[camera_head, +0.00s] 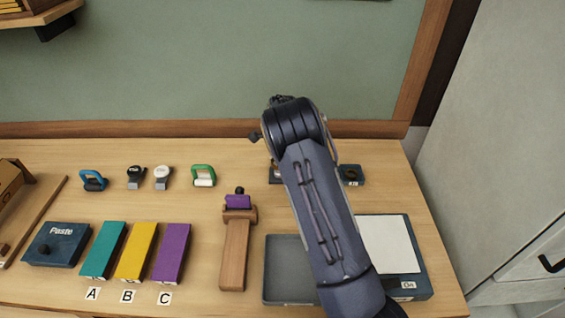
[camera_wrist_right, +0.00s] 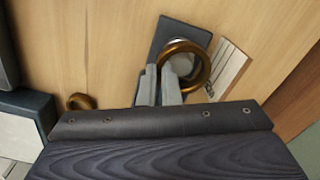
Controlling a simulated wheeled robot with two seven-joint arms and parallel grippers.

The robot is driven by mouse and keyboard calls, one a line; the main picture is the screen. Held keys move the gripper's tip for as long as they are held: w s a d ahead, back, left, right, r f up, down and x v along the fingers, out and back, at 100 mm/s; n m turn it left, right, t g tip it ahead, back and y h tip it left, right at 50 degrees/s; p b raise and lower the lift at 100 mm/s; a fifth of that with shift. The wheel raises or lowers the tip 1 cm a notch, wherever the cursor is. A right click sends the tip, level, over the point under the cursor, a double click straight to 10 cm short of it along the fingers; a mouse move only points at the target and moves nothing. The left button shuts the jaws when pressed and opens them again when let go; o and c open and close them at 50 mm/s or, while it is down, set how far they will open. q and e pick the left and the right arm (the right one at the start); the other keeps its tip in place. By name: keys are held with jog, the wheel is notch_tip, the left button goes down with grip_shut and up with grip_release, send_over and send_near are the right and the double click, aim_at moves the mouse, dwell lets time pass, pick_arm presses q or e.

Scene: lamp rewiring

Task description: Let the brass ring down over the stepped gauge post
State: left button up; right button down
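The brass ring (camera_wrist_right: 187,66) is held at its edge between the two grey fingers of my right gripper (camera_wrist_right: 160,82) in the right wrist view. A silvery round part, probably the top of the gauge post (camera_wrist_right: 179,60), shows inside the ring's outline, over a dark base plate (camera_wrist_right: 184,33). I cannot tell whether the ring is above the post or around it. In the head view my right forearm covers the gripper, ring and post; only an edge of the dark base shows beside it. My left gripper is out of view.
A second brass ring (camera_wrist_right: 81,101) is at the left of the wrist view. In the head view, a small dark labelled block (camera_head: 352,175) is right of my arm. A grey tray (camera_head: 283,270) and a pale pad (camera_head: 389,244) flank my forearm. A wooden stand (camera_head: 235,255) is left.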

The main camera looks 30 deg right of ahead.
jog(key=shift+f, duration=0.3)
dwell(0.5)
jog(key=c, duration=2.1)
grip_release()
jog(key=o, duration=0.5)
jog(key=shift+s+r, duration=0.1)
jog(key=shift+r, duration=0.05)
jog(key=shift+o, duration=0.2)
jog(key=shift+w, duration=0.25)
jog(key=shift+c, duration=1.3)
